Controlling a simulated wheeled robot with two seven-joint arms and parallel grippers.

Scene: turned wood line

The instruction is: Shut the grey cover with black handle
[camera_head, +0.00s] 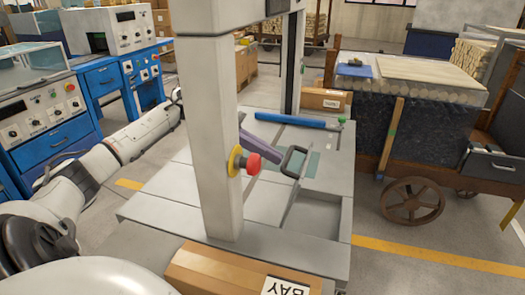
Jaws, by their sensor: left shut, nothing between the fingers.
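The grey cover (297,196) shows almost edge-on as a thin panel on the grey machine table, right of the white post. It stands tilted up, with an open recess (323,216) beside it on the right. Its black handle (292,160) is on the upper part of the panel. My left arm comes in from the left and passes behind the post. My left gripper (274,154) shows partly as a purple-grey piece right of the post, shut and empty, close to the handle; whether they touch is unclear. My right gripper is out of view.
The white post (212,140) with a red emergency button (252,164) blocks part of the view. A blue bar (290,119) lies at the table's back. A cardboard box (235,270) is at the front, and a wooden cart (420,130) stands right.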

